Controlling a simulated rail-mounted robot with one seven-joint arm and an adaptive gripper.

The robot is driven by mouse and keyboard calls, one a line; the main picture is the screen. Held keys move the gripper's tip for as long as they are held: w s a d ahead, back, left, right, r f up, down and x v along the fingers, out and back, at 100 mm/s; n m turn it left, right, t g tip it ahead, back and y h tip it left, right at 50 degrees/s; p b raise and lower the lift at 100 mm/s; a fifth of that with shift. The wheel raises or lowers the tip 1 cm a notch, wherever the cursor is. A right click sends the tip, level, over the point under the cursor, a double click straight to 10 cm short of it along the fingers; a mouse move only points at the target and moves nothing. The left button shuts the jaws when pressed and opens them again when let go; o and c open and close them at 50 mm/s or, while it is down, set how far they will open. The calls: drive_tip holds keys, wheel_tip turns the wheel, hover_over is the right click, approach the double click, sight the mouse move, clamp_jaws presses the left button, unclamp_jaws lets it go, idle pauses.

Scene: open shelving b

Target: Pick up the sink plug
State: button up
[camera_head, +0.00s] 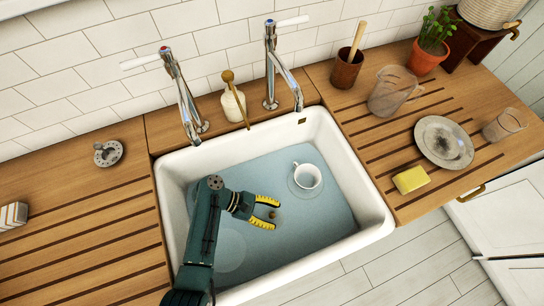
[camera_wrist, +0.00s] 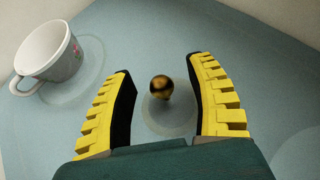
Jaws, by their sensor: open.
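The sink plug shows as a round brass knob (camera_wrist: 161,87) in the wrist view, with a pale ring around it in the water. In the head view it is a small brass spot (camera_head: 273,214) in the sink. My gripper (camera_head: 276,215) is open, its yellow fingers reaching down into the sink. In the wrist view the fingers of my gripper (camera_wrist: 161,68) stand on either side of the knob, with gaps on both sides. Whatever lies below the knob is not clear.
A white cup (camera_head: 307,176) sits in the water right of my gripper, and at upper left in the wrist view (camera_wrist: 47,52). The white sink (camera_head: 376,212) walls enclose the water (camera_head: 300,225). Two taps (camera_head: 185,105) (camera_head: 283,70) overhang the back rim. A metal strainer-like piece (camera_head: 108,153) lies left.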

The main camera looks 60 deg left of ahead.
sight(272, 215)
clamp_jaws()
idle(0.3)
wheel_tip(272, 215, up, 18)
drive_tip(key=p, duration=0.5)
drive_tip(key=s+a+p, duration=0.8)
drive_tip(key=s+a, duration=0.3)
drive_tip(key=s, duration=0.2)
drive_tip(key=shift+s+a, duration=0.35)
